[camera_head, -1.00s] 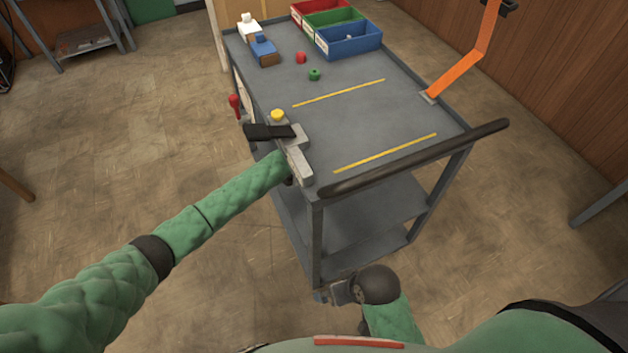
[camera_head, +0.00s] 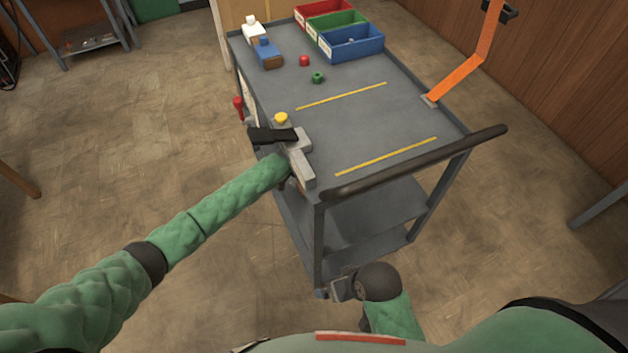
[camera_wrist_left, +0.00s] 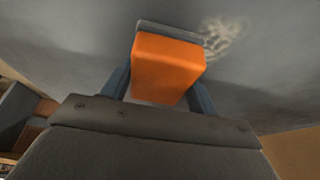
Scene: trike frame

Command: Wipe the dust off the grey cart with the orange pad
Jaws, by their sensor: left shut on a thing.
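The grey cart (camera_head: 345,123) stands ahead, with a flat top and a dark push handle on its near side. My left gripper (camera_head: 300,160) is over the cart's left edge, near the front left corner. In the left wrist view it is shut on the orange pad (camera_wrist_left: 168,68), which has a grey strip along its far edge. The pad is hidden in the head view. A pale dust patch (camera_wrist_left: 226,38) shows on the grey surface just right of the pad's far end. My right gripper (camera_head: 342,288) is low by the cart's near leg, its fingers unclear.
A yellow knob (camera_head: 281,118) and a red-handled tool (camera_head: 239,107) are near the left edge. Red, green and blue bins (camera_head: 352,47), bottles (camera_head: 267,53) and small red and green pieces (camera_head: 317,78) are at the back.

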